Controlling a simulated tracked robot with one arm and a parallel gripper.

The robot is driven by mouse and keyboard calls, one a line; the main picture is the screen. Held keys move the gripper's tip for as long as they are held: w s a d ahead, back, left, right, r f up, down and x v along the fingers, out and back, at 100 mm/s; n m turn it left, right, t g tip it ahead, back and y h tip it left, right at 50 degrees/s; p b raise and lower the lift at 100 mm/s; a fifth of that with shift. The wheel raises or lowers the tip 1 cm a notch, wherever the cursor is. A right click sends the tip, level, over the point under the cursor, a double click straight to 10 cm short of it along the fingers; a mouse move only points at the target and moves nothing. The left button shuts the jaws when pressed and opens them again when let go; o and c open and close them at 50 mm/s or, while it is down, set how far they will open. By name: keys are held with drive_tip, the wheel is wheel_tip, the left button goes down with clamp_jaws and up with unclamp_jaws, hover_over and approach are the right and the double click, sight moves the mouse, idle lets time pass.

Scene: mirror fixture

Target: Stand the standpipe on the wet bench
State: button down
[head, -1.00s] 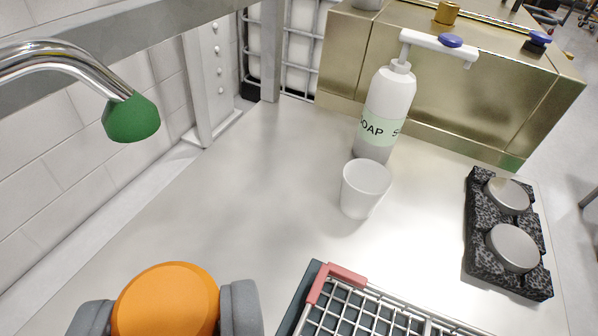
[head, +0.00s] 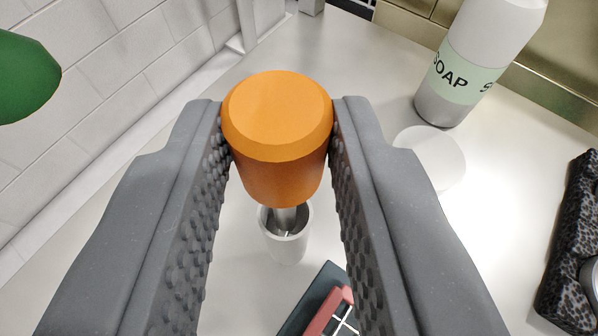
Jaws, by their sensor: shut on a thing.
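My gripper (head: 279,108) is shut on an orange, round-topped piece, which I take to be the standpipe (head: 277,165). A finger presses on each side of it. A thin metal stem shows below the orange part. The stem ends over or inside the open top of a pale, narrow cup-like piece (head: 287,248); I cannot tell whether that is joined to the standpipe. The wet bench (head: 345,60) is the pale, smooth surface below. The standpipe's foot, and any contact with the bench, cannot be made out.
A soap bottle (head: 470,70) stands at upper right, with a pale white cup (head: 432,158) before it. A dark speckled block (head: 575,250) is at the right edge. A rack's red-trimmed corner (head: 325,312) shows below. A green spout tip (head: 22,78) is at upper left.

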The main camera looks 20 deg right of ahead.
wheel_tip(320, 180, down, 2)
drive_tip(key=shift+f, duration=0.1)
drive_tip(key=c, duration=1.2)
unclamp_jaws()
drive_tip(key=shift+o, duration=0.2)
drive_tip(key=v, duration=1.2)
